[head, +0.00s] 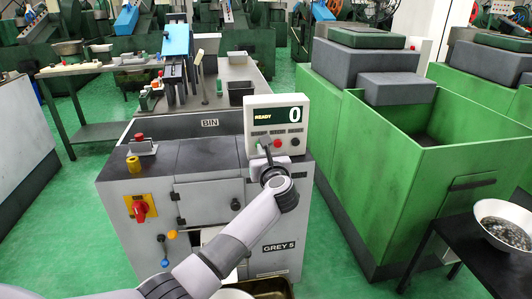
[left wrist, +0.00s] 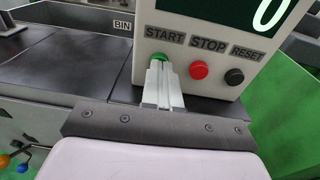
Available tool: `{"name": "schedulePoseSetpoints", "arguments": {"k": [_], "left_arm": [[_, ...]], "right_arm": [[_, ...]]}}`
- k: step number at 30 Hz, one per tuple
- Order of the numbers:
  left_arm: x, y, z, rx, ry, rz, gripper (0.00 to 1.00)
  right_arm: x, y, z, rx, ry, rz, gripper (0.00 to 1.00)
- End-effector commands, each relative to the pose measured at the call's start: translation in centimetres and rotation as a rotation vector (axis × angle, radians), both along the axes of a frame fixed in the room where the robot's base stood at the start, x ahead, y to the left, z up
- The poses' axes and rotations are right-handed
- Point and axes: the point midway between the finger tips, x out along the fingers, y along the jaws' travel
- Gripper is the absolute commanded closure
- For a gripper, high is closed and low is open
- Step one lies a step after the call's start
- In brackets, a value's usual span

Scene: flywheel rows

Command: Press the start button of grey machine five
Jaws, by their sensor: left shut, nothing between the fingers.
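The grey machine (head: 150,190) stands in front of me with a "GREY 5" label. On its top is a white control box (head: 277,127) whose dark display reads READY and 0. In the left wrist view the green start button (left wrist: 158,57) sits under the word START, partly hidden by my fingers. My left gripper (left wrist: 160,70) is shut and empty, its fingertips at the lower part of the green button; I cannot tell whether they touch it. In the head view my left gripper (head: 266,147) is in front of the box. My right gripper is not in view.
A red stop button (left wrist: 199,70) and a black reset button (left wrist: 234,77) are close to the right of the fingers. A green bin machine (head: 400,180) stands to the right. A dark table with a white bowl (head: 503,222) is at the right edge.

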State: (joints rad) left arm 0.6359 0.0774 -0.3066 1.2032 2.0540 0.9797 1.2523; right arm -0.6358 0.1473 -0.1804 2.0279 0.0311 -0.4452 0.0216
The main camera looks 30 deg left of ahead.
Motion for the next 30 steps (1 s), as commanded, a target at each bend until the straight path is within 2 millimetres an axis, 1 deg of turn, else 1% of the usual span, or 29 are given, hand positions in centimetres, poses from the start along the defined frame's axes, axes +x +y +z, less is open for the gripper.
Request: {"name": "schedulePoseSetpoints", "arguments": {"k": [16,24,30], "left_arm": [[0.1,0.3,-0.1,-0.002,0.000,0.000,1.00],[1.2,1.0,-0.2,-0.005,-0.004,0.001,1.00],[1.6,1.5,0.0,-0.001,-0.002,0.000,1.00]], "right_arm": [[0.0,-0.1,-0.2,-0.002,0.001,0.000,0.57],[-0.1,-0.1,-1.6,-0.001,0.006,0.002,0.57],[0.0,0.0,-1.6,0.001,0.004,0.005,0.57]]}}
